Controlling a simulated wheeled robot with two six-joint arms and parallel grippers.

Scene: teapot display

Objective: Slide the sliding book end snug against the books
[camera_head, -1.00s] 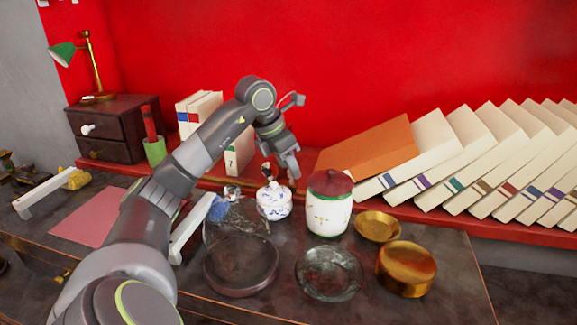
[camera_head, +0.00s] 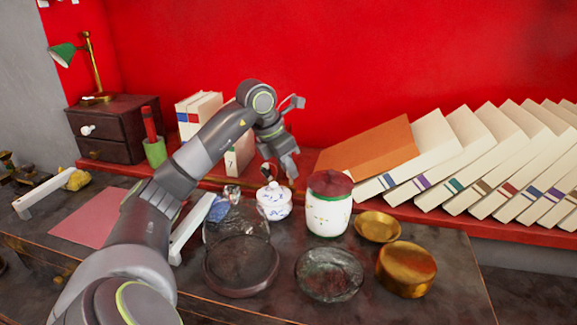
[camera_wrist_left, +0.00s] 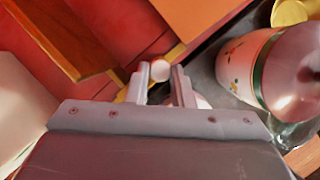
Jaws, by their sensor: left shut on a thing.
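My left gripper (camera_head: 287,168) reaches down over the red shelf, between the upright white books (camera_head: 200,110) and the leaning orange book (camera_head: 372,148). In the left wrist view its fingers (camera_wrist_left: 160,88) are shut around a small pale round knob (camera_wrist_left: 161,70). A brown wooden panel (camera_wrist_left: 62,38) with an orange edge stands to the upper left of the fingers; it looks like the sliding book end. Its join to the knob cannot be made out. In the head view my arm hides most of this spot. My right gripper is not in view.
A blue-and-white sugar pot (camera_head: 273,202) and a white jar with a dark red lid (camera_head: 329,205) stand close in front of the gripper. Glass dishes (camera_head: 328,275) and brass bowls (camera_head: 405,268) lie nearer. Leaning books (camera_head: 480,160) fill the right shelf.

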